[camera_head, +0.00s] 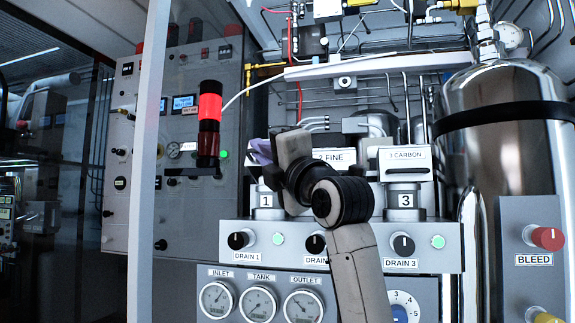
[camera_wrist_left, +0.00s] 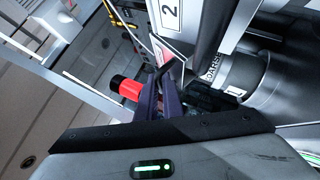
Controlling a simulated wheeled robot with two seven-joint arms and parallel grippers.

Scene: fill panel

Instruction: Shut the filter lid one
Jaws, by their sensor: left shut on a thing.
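Filter one's housing (camera_head: 266,200), a grey cylinder with a "1" label, stands at the left of the filter row. My left gripper (camera_head: 261,150) is just above it and largely covers its top, so the lid's shape and how far it stands open are hard to tell. In the left wrist view the purple fingers (camera_wrist_left: 168,103) are closed together around a thin dark part, which seems to belong to filter lid one. My right gripper is not in view.
Lid "2 FINE" (camera_head: 334,157) and the carbon lid (camera_head: 405,160) stand to the right. Drain knobs (camera_head: 238,241) and gauges (camera_head: 258,303) are below. A red signal lamp (camera_head: 209,105) is close on the left, and a steel tank (camera_head: 500,170) on the right.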

